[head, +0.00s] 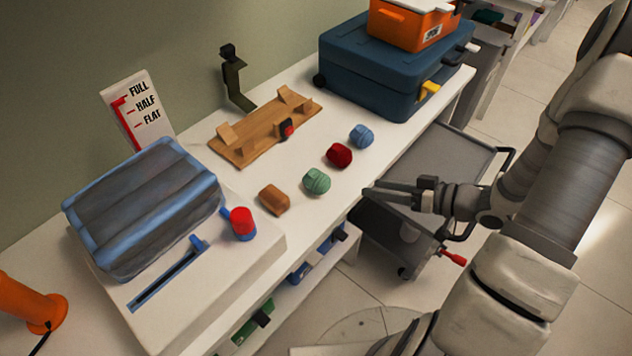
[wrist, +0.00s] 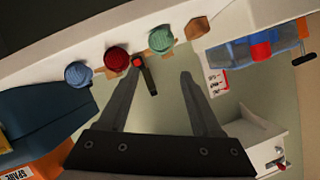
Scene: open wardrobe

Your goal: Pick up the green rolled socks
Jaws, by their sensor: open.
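The green rolled socks (head: 316,181) are a small round bundle on the white tabletop near its front edge. They also show in the wrist view (wrist: 161,39), at the top, beyond and between the lines of my fingers. My gripper (head: 367,191) is right of them in the head view, apart from them, by the table's front edge. In the wrist view its two fingers (wrist: 161,71) are spread with nothing between them. A red rolled bundle (head: 339,155) and a blue one (head: 361,135) lie in a row beyond the green socks.
A brown block (head: 274,199) lies left of the green socks. A wooden rack (head: 250,136) stands behind the row. A blue case (head: 382,75) is at the far end, and a white platform (head: 250,250) with a grey-blue bundle at the near end. A dark cart (head: 440,160) stands below my gripper.

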